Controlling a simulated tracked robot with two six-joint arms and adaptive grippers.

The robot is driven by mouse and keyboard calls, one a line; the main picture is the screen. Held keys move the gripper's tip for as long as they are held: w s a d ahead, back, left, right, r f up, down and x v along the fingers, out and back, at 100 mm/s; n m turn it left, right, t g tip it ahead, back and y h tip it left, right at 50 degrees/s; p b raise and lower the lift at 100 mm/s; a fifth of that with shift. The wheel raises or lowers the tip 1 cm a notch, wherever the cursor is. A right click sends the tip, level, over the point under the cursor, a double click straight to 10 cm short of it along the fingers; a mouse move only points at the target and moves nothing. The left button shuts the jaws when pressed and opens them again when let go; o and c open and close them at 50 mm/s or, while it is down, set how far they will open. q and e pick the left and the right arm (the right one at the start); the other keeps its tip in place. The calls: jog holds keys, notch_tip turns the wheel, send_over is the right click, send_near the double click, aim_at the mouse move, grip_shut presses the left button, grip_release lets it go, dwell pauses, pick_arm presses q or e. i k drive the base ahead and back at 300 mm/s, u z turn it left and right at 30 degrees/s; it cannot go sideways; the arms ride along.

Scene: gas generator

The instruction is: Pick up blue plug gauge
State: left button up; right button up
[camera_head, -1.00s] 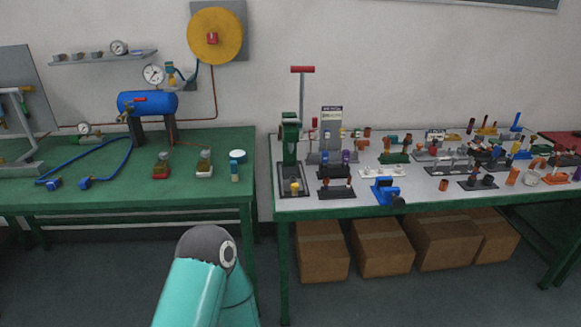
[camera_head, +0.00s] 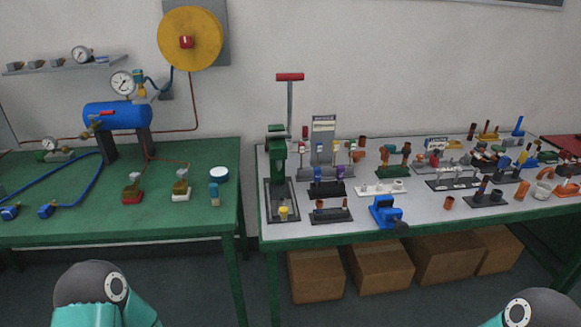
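I cannot tell for sure which item is the blue plug gauge. Small upright blue pieces stand on the right table: a blue post on a blue base (camera_head: 518,128) at the far back right, a blue piece (camera_head: 522,158) in front of it, and a blue-purple piece (camera_head: 341,172) in a black rack (camera_head: 327,188). Neither gripper is in view. Only a teal and dark grey link of each of my arms shows, at the bottom left and bottom right, away from the tables.
The right table (camera_head: 420,222) is crowded with small tools, a green press (camera_head: 277,165) and a blue vise (camera_head: 385,212) at its front edge. The left green table (camera_head: 110,225) holds a blue tank (camera_head: 117,116). Cardboard boxes (camera_head: 380,268) sit below. A floor gap separates the tables.

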aim_at(317, 169)
jog(key=z, duration=0.05)
jog(key=i, duration=0.85)
jog(key=z, duration=0.65)
